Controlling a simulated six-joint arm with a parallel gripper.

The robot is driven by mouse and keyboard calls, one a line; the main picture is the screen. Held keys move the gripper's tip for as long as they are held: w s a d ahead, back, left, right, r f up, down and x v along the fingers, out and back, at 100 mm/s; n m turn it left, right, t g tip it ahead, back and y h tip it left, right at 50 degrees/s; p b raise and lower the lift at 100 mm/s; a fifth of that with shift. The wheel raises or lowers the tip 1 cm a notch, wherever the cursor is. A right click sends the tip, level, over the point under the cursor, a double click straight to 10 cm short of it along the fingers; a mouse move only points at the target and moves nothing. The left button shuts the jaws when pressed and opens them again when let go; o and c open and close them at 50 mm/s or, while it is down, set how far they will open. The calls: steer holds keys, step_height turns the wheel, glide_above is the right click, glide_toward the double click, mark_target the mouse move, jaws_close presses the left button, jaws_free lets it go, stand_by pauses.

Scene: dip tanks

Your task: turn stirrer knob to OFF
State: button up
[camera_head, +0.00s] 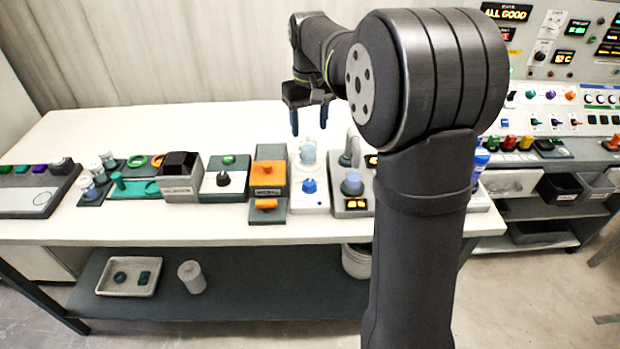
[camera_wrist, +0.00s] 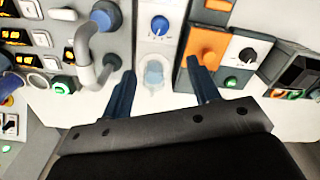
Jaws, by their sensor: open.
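A white unit (camera_head: 309,202) near the middle of the bench carries a blue knob (camera_head: 310,186) with a small clear beaker (camera_head: 308,155) behind it. It looks like the stirrer, though I cannot read its label. In the wrist view the blue knob (camera_wrist: 159,25) has a pale pointer mark and shows at the top, above the beaker (camera_wrist: 153,75). My gripper (camera_head: 309,119) is open and empty above the back of this unit, with its dark blue fingers pointing down. In the wrist view the fingers (camera_wrist: 160,70) lie either side of the beaker and apart from the knob.
A grey unit (camera_head: 352,205) with a blue-grey knob and a bent pipe stands close on the right. An orange-topped unit (camera_head: 268,180) stands close on the left, then a black-knobbed box (camera_head: 223,184). The bench (camera_head: 120,135) is clear behind them.

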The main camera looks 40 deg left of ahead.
steer(key=m, duration=1.7)
glide_toward(309, 182)
step_height(309, 182, down, 9)
steer(key=shift+r, duration=0.15)
steer(key=c, duration=1)
